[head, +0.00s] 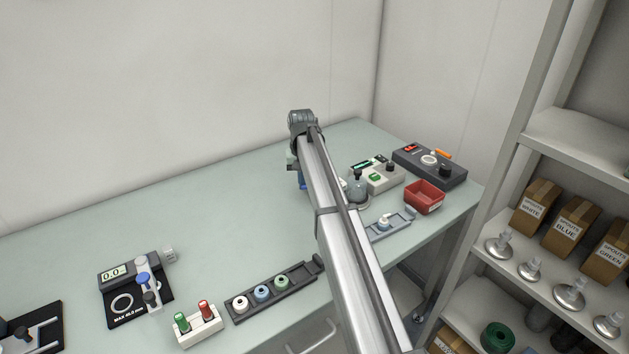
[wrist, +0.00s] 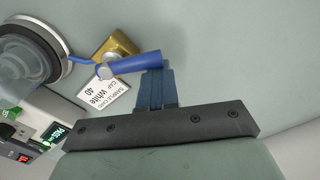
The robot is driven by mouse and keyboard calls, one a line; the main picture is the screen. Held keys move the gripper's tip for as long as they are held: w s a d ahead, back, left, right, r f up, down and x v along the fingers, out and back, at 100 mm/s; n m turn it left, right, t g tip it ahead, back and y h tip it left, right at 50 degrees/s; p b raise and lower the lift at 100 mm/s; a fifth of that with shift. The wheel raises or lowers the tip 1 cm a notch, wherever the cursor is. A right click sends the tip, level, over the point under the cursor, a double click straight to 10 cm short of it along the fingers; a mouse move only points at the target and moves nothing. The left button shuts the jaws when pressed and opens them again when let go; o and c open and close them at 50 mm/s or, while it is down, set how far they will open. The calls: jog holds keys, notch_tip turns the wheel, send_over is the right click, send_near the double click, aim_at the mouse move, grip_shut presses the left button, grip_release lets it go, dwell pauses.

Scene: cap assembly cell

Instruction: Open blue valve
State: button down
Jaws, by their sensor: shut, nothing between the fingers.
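In the wrist view, the blue valve has a blue lever handle (wrist: 132,65) on a brass body (wrist: 116,44). A thin blue tube runs from the body toward a round, clear vessel on the left. The lever points right in the picture. My gripper (wrist: 154,72) is shut and empty, its blue fingers right at the lever's free end. I cannot tell whether they touch it. In the head view my arm hides most of the valve area. A bit of blue shows left of the arm, too small to name.
A printed white card (wrist: 104,87) lies beside the valve. In the head view, a control box (head: 378,177), a red bin (head: 424,197) and a dark device (head: 430,165) stand right of my arm. A rack of rings (head: 272,291) lies nearer. The table's left back is clear.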

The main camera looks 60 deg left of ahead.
jog(key=shift+s+d, duration=0.4)
dwell(0.3)
jog(key=shift+s, duration=0.1)
jog(key=shift+s+d, duration=0.25)
jog(key=shift+d, duration=0.3)
dwell(0.6)
jog(key=shift+r, duration=3.95)
